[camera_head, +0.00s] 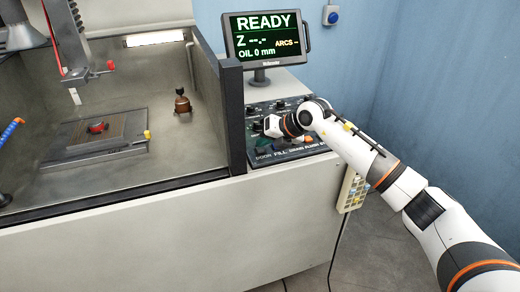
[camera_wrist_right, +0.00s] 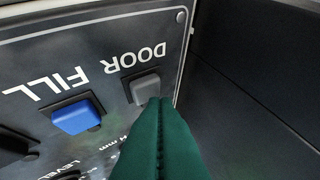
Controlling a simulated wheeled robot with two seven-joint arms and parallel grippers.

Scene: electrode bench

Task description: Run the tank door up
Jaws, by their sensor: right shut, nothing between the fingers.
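The tank (camera_head: 75,190) is on the left, and I look straight into it over its low front edge. No raised door panel shows across its front. The control panel (camera_head: 315,146) is right of the tank's dark post, with labels DOOR and FILL along its front. My right gripper (camera_head: 264,143) is over the panel's front left part. In the right wrist view its green fingers (camera_wrist_right: 158,104) are shut and empty. Their tips are at the grey DOOR switch (camera_wrist_right: 147,88), overlapping its lower edge; I cannot tell whether they touch. My left gripper is not in view.
The blue FILL switch (camera_wrist_right: 76,118) is beside the DOOR switch. The dark post (camera_head: 232,120) rises close left of my right gripper. A monitor (camera_head: 267,36) reading READY stands behind the panel. A keypad pendant (camera_head: 352,190) hangs at the machine's right side.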

